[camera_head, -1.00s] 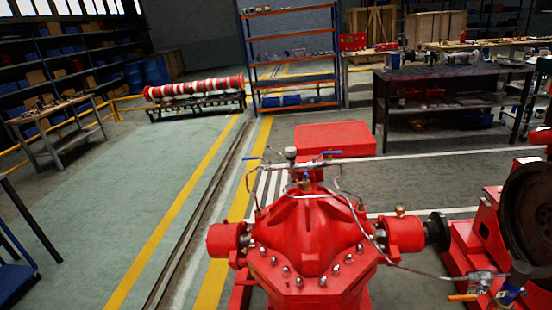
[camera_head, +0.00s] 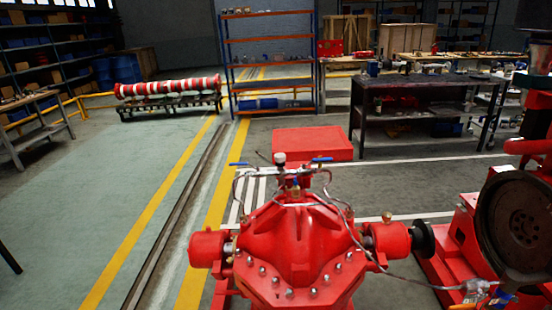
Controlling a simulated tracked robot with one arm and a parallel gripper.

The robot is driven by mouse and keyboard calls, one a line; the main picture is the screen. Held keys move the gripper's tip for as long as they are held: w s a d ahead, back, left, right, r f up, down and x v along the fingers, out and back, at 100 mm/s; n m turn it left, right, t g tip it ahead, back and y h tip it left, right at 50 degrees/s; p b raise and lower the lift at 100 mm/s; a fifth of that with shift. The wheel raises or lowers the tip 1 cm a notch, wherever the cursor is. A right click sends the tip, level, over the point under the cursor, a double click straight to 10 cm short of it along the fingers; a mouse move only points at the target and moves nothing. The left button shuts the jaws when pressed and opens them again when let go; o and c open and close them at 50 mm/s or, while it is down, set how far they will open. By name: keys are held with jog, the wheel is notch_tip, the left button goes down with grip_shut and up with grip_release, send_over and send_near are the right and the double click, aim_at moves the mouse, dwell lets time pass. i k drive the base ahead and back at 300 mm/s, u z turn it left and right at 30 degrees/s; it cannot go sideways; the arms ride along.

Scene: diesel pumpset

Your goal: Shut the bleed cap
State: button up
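A red pump casing (camera_head: 292,238) stands at the bottom centre, with a ring of bolts around its front. On its top is a small pipe assembly with two blue lever handles, one at the left (camera_head: 240,164) and one at the right (camera_head: 322,160). A small pale round-topped fitting (camera_head: 280,158) stands upright between them. It may be the bleed cap, but it is too small to tell, and I cannot see whether it is open or shut. My gripper is not in view.
Thin hoses run from the top pipes down the pump's sides. A red engine with a dark flywheel (camera_head: 515,222) stands at the right. A red block (camera_head: 312,143) lies behind the pump. A dark workbench (camera_head: 425,80) stands further back. Floor at the left is clear.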

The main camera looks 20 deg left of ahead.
aim_at(281, 158)
jog(key=u, duration=0.05)
jog(key=i, duration=1)
jog(key=z, duration=0.05)
